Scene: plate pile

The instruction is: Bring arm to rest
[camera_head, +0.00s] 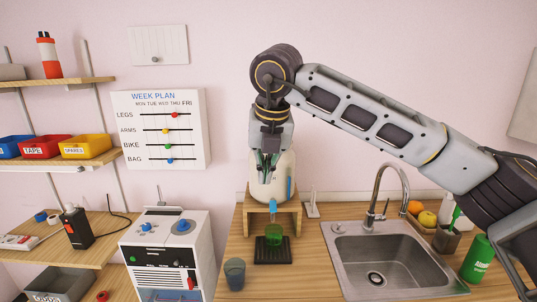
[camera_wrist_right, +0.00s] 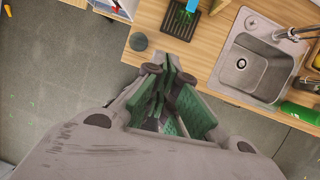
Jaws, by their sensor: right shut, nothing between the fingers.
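My right arm (camera_head: 370,115) comes in from the right and reaches across the upper part of the head view. Its gripper (camera_head: 266,172) points down in front of the white dispenser (camera_head: 273,186) and hides part of its top. I cannot tell how far apart the two are. In the right wrist view my right gripper (camera_wrist_right: 169,62) has its green-padded fingers together, with nothing held. Past the fingertips lie the edge of the wooden counter (camera_wrist_right: 190,60) and the floor (camera_wrist_right: 60,70). My left gripper is out of both views.
The dispenser stands on a wooden stand (camera_head: 296,218), with a green cup (camera_head: 274,234) on a black tray (camera_head: 273,256) below its blue tap. A grey cup (camera_head: 235,274) stands left. The sink (camera_head: 405,262) and tall faucet (camera_head: 376,195) are right. A white machine (camera_head: 165,255) stands at left.

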